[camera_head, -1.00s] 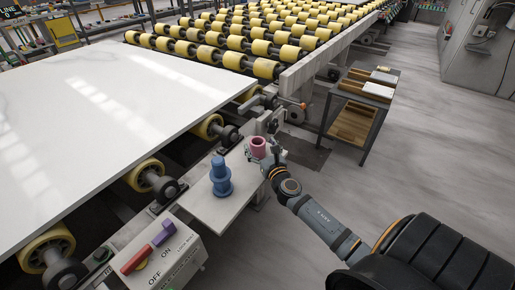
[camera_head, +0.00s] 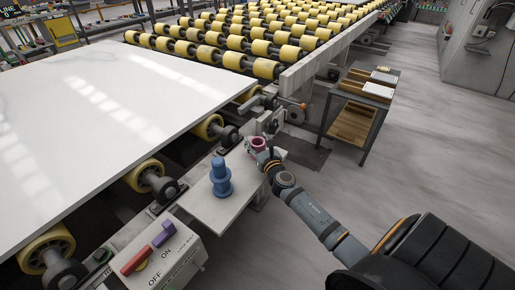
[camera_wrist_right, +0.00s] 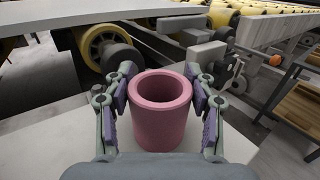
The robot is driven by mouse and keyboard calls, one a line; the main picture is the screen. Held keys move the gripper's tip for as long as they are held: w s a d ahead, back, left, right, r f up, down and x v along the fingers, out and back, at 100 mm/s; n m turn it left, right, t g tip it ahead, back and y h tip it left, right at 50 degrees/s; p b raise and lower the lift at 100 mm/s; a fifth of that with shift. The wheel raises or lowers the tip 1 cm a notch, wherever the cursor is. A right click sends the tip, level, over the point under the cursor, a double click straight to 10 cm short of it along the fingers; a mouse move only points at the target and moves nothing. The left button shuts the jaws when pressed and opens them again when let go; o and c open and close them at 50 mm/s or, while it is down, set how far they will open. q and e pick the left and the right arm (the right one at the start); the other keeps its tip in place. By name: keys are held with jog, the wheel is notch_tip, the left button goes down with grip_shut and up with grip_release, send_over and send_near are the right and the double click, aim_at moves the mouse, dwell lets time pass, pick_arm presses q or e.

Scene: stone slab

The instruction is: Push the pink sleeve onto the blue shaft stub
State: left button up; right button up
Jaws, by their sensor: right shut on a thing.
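The blue shaft stub (camera_head: 221,178) stands upright on the light ledge plate (camera_head: 213,207) beside the roller conveyor. It has a wide collar at its lower part and a bare narrower top. The pink sleeve (camera_head: 258,144) is behind and to the right of the stub, apart from it. My right gripper (camera_head: 263,152) is shut on the sleeve. In the right wrist view the sleeve (camera_wrist_right: 161,110) is upright with its open bore facing up, and purple finger pads press on both sides. The stub is not visible in that view. My left gripper is not in view.
A white stone slab (camera_head: 130,90) lies on yellow rollers left of the ledge. A switch box (camera_head: 160,262) with red and purple switches stands in front of the stub. A small cart (camera_head: 359,112) is at the right. The grey floor on the right is clear.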

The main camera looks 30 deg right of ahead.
jog(key=shift+r, duration=0.25)
notch_tip(320, 180, up, 3)
jog(key=p, duration=0.2)
jog(key=shift+f+p, duration=0.2)
jog(key=shift+p, duration=0.1)
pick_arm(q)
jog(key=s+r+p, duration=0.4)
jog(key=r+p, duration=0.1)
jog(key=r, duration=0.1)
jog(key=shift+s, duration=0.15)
pick_arm(e)
notch_tip(320, 180, up, 7)
